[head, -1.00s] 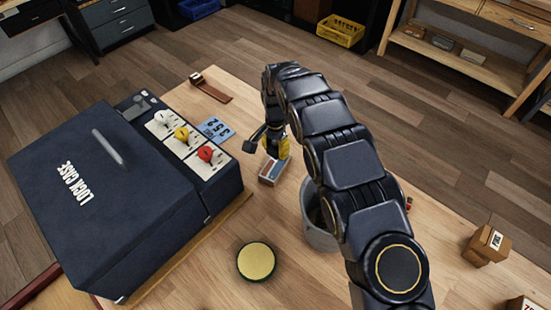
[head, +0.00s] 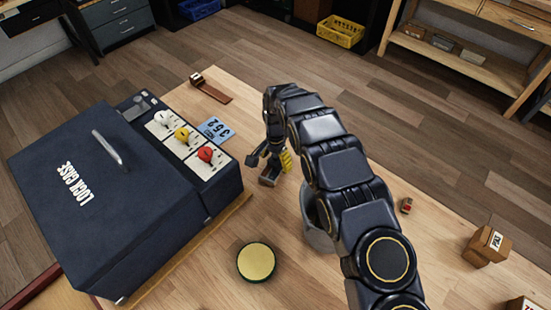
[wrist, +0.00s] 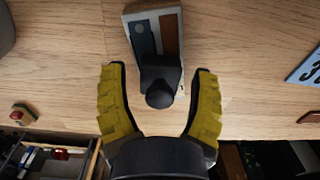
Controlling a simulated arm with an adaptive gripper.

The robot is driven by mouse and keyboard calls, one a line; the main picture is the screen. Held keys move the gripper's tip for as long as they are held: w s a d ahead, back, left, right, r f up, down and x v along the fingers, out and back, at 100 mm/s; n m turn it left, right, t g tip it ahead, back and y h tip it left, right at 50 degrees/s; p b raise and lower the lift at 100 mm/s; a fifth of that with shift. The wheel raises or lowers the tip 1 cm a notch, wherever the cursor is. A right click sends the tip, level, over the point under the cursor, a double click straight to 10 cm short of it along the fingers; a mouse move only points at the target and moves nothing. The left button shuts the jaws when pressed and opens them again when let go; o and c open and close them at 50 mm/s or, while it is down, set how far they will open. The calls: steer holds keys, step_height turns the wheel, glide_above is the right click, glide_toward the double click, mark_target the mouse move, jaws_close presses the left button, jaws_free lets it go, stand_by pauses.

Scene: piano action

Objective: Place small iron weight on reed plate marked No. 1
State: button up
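The reed plate, a pale block with a dark blue strip and a brown strip, lies on the table; it shows in the wrist view (wrist: 174,20) and, partly covered, in the head view (head: 267,181). A small black weight with a round knob (wrist: 160,84) is at the plate's near end in the wrist view, over or on it; I cannot tell whether it rests fully there. My gripper (wrist: 160,90) has its yellow-padded fingers spread on both sides of the weight, with gaps. In the head view my gripper (head: 270,168) is low over the plate. No number is legible.
A lock case (head: 90,190) with white, yellow and red knobs stands left. A blue card (head: 215,130) reads 352. A brown strip (head: 212,89), a round yellow-topped disc (head: 257,262), a grey cup (head: 318,232), a small red-brown piece (head: 406,206) and a box (head: 486,246) are also around.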

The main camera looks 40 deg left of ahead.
mark_target(277, 155)
step_height(277, 155, up, 12)
steer(key=shift+r, duration=0.15)
steer(key=w+d+r+h, duration=0.15)
steer(key=d+r, duration=0.25)
steer(key=d, duration=0.4)
steer(key=w+d+r+y, duration=0.1)
steer(key=w+d+r, duration=0.2)
steer(key=d+r, duration=0.3)
steer(key=s+d+r+m, duration=0.1)
steer(key=s+d+r, duration=0.1)
steer(key=d, duration=0.6)
steer(key=s+d+r, duration=0.2)
steer(key=d+r, duration=0.1)
steer(key=d, duration=0.5)
steer(key=s+d, duration=0.4)
steer(key=s, duration=0.3)
steer(key=s+d+g, duration=0.1)
steer(key=s+d, duration=0.3)
steer(key=s, duration=0.4)
steer(key=s+d+n, duration=0.1)
steer(key=s+d, duration=0.4)
steer(key=s, duration=0.2)
steer(key=shift+s+r+g, duration=0.15)
steer(key=shift+r+g, duration=0.15)
